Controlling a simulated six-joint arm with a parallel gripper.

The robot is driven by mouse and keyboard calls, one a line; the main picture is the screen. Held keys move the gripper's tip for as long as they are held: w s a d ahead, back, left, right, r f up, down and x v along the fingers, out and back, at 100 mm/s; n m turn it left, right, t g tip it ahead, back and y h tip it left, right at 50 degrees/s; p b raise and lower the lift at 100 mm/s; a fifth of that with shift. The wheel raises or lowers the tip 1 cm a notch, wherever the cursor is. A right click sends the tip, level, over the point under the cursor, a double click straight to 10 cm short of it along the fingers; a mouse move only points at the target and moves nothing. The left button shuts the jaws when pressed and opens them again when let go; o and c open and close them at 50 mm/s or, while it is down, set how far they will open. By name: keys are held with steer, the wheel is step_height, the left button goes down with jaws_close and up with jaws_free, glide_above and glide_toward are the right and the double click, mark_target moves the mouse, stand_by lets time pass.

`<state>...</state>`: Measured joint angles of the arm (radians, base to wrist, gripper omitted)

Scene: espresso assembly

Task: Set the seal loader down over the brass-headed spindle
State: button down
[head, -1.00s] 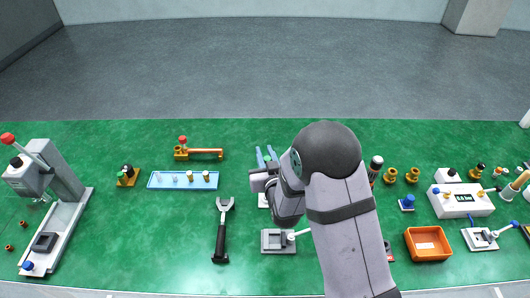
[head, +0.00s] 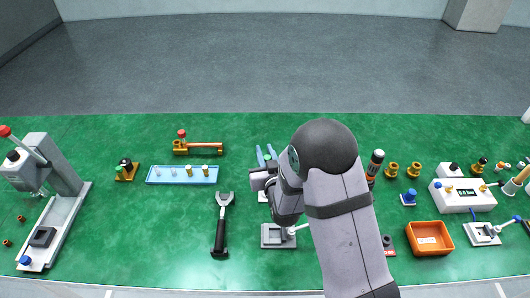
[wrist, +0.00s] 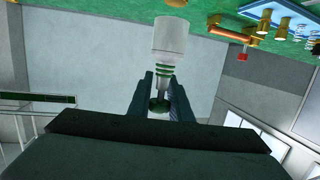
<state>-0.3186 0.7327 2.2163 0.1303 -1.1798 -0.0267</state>
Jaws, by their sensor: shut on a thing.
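My gripper (wrist: 162,80) is shut on a pale cylinder (wrist: 170,38) in the wrist view, which I take for the seal loader. It has a wide white body, a narrower part with green rings, and a dark end between the fingers. In the head view my gripper (head: 262,181) is over the middle of the bench, and the held piece is not clear there. Several small pieces, some brass-headed, stand in a blue tray (head: 160,182) left of my gripper. I cannot tell which is the brass-headed spindle. The loader appears apart from everything on the bench.
A black-handled tool (head: 221,228) lies in front of the tray. A grey square fixture (head: 270,240) is below my gripper. A brass-handled piece (head: 205,147) lies behind the tray. A lever press (head: 62,170) stands at left, an orange bin (head: 430,250) at right.

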steer(key=shift+f+b, duration=0.3)
steer(key=shift+b, duration=0.4)
stand_by(1.4)
steer(key=shift+f+b, duration=2.05)
steer(key=shift+b, duration=0.1)
stand_by(1.3)
stand_by(0.8)
steer(key=c, duration=1.5)
jaws_free()
steer(key=shift+c, duration=0.2)
steer(key=shift+s, duration=0.1)
steer(key=shift+v, duration=2.9)
